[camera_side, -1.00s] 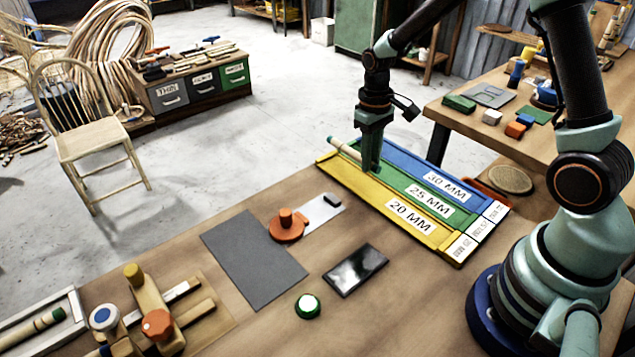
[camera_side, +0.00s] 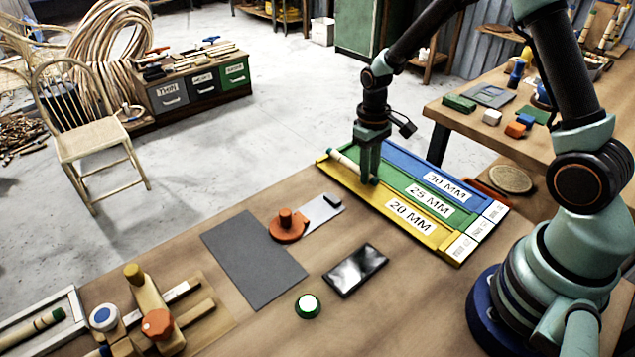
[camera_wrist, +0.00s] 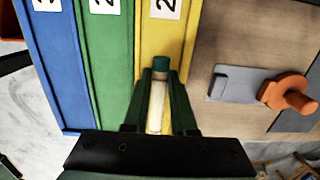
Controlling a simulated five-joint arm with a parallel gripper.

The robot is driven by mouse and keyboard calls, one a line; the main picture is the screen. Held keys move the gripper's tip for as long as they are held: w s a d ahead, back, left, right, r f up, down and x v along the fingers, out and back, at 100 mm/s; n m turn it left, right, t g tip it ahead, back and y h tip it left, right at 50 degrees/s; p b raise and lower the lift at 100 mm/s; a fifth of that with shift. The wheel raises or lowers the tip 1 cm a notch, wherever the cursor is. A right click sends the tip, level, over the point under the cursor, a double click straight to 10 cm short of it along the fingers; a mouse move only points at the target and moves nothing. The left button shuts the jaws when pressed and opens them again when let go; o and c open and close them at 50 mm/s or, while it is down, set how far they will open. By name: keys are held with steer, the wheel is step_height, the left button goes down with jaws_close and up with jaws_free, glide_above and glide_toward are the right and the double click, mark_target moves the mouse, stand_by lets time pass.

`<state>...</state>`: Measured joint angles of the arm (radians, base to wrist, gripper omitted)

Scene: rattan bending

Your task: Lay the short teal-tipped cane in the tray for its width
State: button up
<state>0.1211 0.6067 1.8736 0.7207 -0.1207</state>
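The short cane is pale with teal ends. In the side view the cane (camera_side: 345,160) lines up lengthwise with the trays, at the far end of the yellow 20 MM tray (camera_side: 437,236), close to the green 25 MM tray (camera_side: 405,187). My gripper (camera_side: 368,178) points down around it. In the wrist view the cane (camera_wrist: 157,100) sits between the two fingers of my gripper (camera_wrist: 160,80), which are closed on it, over the yellow tray (camera_wrist: 178,45). I cannot tell whether the cane touches the tray floor. The blue 30 MM tray (camera_side: 415,162) is farthest back.
An orange knobbed piece (camera_side: 287,226) on a grey plate stands left of the trays. A dark mat (camera_side: 253,260), a black slab (camera_side: 356,270) and a green button (camera_side: 307,306) lie on the bench. A bending jig (camera_side: 150,310) stands front left.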

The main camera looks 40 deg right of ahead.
steer(key=o, duration=0.5)
steer(key=r, duration=1.2)
steer(key=shift+w+r, duration=0.1)
steer(key=shift+w, duration=0.25)
steer(key=s+a+r+t, duration=0.1)
steer(key=s+r+t, duration=0.1)
steer(key=s+r, duration=0.1)
steer(key=s+a+r+t, duration=0.2)
steer(key=s+r, duration=0.2)
steer(key=s+a+r+t, duration=0.1)
steer(key=s+r+t, duration=0.1)
steer(key=s+r, duration=0.1)
steer(key=shift+s+a+r, duration=0.1)
steer(key=shift+s+a, duration=0.1)
steer(key=shift+s, duration=0.25)
steer(key=shift+s+a+r, duration=0.1)
steer(key=shift+s+a, duration=0.1)
steer(key=shift+s, duration=0.2)
